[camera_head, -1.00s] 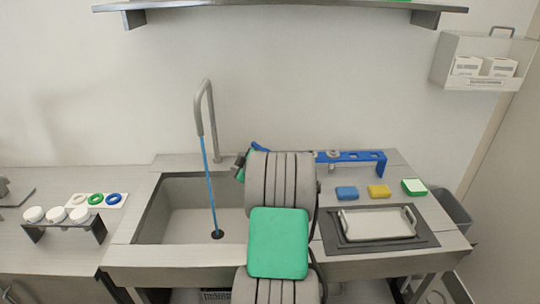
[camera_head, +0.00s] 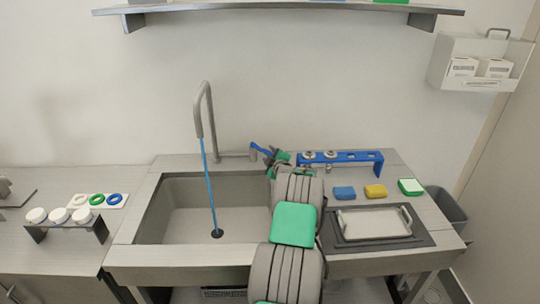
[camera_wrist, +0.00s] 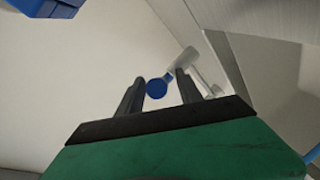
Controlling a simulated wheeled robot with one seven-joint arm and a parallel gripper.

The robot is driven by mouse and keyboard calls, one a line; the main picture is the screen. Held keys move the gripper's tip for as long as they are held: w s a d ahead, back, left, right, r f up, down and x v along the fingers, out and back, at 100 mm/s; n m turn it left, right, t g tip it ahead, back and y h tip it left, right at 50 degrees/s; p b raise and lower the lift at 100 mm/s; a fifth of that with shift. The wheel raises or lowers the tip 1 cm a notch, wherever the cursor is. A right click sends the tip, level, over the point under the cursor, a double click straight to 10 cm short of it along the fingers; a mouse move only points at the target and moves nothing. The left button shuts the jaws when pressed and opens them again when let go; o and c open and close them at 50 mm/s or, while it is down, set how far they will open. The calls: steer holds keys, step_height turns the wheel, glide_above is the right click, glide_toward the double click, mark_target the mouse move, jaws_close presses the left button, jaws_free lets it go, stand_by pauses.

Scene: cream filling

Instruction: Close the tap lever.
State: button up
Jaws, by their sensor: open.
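The grey tap (camera_head: 209,115) stands behind the sink, and a blue stream of water (camera_head: 210,190) runs from its spout to the drain. The tap lever (camera_head: 260,148), with a blue handle, sticks out to the right of the spout on the short grey fitting. My gripper (camera_head: 271,155) is open at the lever's right side. In the wrist view the round blue end of the lever (camera_wrist: 156,89) shows between the two dark fingers of my gripper (camera_wrist: 158,88), with a gap on each side. Whether the fingers reach around it in depth is unclear.
A blue rack (camera_head: 345,157) with round grey pieces stands right of my gripper. Blue, yellow and green sponges (camera_head: 375,191) lie before it, beside a white tray (camera_head: 375,225). The sink basin (camera_head: 180,205) is open on the left. A shelf (camera_head: 280,10) hangs above.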

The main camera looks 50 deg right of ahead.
jaws_close()
stand_by(0.3)
stand_by(1.1)
